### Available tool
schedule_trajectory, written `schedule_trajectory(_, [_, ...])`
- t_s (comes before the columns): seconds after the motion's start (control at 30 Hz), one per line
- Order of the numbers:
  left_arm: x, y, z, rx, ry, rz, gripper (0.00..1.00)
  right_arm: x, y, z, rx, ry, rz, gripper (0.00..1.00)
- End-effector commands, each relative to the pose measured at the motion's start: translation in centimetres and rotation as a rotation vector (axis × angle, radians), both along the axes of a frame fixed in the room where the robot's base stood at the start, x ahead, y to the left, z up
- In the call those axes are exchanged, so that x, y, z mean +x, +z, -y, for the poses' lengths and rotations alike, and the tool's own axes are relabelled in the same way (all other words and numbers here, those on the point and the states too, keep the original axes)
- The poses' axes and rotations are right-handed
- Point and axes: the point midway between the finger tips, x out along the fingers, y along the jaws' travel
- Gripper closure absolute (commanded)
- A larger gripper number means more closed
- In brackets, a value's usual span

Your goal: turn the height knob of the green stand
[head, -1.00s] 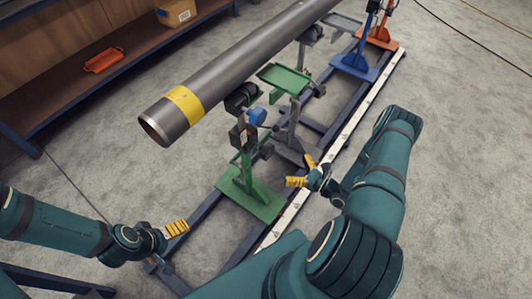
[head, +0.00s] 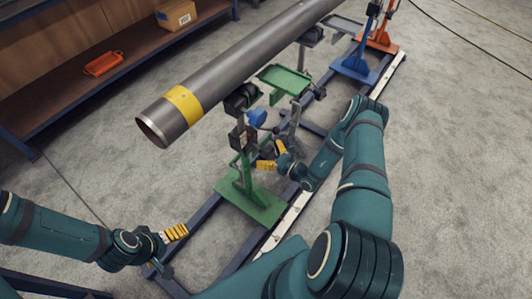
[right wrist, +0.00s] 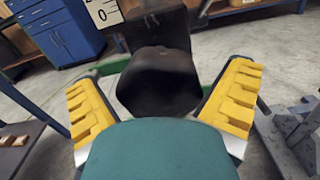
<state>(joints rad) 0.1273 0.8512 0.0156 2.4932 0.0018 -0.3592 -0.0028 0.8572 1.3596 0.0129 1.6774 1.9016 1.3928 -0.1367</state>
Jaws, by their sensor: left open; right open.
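The green stand (head: 247,185) stands on the rail frame under the near end of the pipe, its post upright on a flat green base. In the right wrist view a large dark rounded knob (right wrist: 158,80) on the stand fills the middle. My right gripper (head: 272,156) is open beside the stand's post, its yellow fingers pointing toward it. In the right wrist view the fingers show on either side of the knob, with gaps visible between. The knob is hard to make out in the head view. My left gripper (head: 169,250) is open and empty, low at the left.
A grey pipe (head: 230,65) with a yellow band lies above the stands. Blue (head: 354,65) and orange stands are farther back. A shelf (head: 60,98) stands left; floor at right is clear.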

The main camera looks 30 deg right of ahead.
Motion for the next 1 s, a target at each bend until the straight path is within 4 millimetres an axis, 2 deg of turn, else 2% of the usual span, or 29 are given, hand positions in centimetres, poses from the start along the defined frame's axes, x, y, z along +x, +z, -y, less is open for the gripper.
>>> schedule_trajectory(0.13, [0.01,0.01,0.0,0.0,0.0,0.0,0.0,-0.01,0.0,-0.02,0.0,0.0,0.0,0.0])
schedule_trajectory(0.2, [0.0,0.01,0.01,0.0,0.0,0.0,0.0,-0.02,0.0,-0.01,0.0,0.0,0.0,0.25])
schedule_trajectory(0.3, [0.0,0.01,0.01,0.0,0.0,0.0,0.0,-0.03,0.0,-0.01,0.0,0.001,0.0,0.57])
schedule_trajectory(0.47, [-0.01,0.01,0.0,0.0,0.0,0.0,0.0,-0.04,0.0,-0.01,0.0,0.001,0.0,0.63])
schedule_trajectory(0.77, [-0.01,0.03,0.0,0.0,0.0,0.0,0.0,-0.05,0.0,0.0,-0.008,0.001,0.004,0.63])
schedule_trajectory(1.0, [-0.04,0.19,0.01,0.0,0.0,-0.001,0.0,-0.06,0.03,-0.02,-0.087,0.001,0.036,0.63])
